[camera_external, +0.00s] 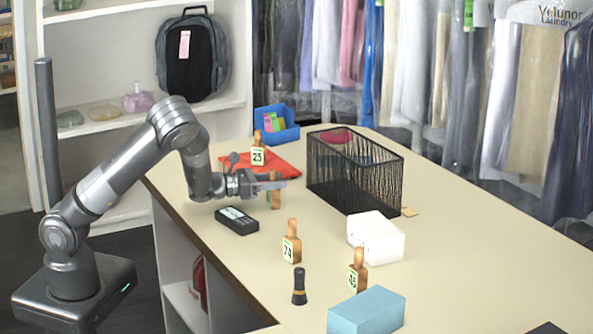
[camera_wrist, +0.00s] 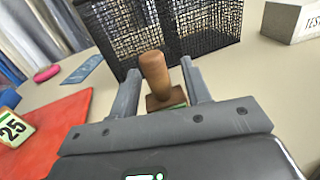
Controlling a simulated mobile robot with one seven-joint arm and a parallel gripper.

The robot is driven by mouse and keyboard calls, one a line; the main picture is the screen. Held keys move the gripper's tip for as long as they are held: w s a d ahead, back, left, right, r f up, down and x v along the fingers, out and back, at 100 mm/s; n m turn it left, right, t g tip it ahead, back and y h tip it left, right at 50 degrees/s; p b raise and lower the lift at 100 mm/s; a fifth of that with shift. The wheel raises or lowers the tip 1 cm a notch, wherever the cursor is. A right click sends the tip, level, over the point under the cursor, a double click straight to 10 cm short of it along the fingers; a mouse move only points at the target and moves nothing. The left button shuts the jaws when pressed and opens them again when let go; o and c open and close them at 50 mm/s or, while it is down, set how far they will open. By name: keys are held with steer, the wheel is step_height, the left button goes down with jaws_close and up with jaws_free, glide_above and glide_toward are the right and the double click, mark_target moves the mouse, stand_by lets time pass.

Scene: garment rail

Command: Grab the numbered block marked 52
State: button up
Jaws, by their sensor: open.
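A wooden numbered block (camera_wrist: 153,72) with a rounded handle stands upright between the two open fingers of my gripper (camera_wrist: 161,78) in the wrist view, with a gap on each side. In the external view my gripper (camera_external: 272,182) is low over the counter at this block (camera_external: 274,200), partly covering it. Its number cannot be read. Another block (camera_external: 258,153) with a label that looks like 25 stands on a red cloth; it shows at the left of the wrist view (camera_wrist: 14,129). Two more wooden blocks stand nearer the front, one marked 74 (camera_external: 291,248), the other seemingly 45 (camera_external: 357,277).
A black mesh basket (camera_external: 355,180) stands just beyond the gripper. A dark handheld device (camera_external: 237,221) lies below the arm. A white box (camera_external: 376,238), a blue block (camera_external: 367,311) and a dark stamp (camera_external: 299,288) are towards the front. A blue bin (camera_external: 276,124) is behind.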

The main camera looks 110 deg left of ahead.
jaws_close()
stand_by(0.3)
stand_by(0.3)
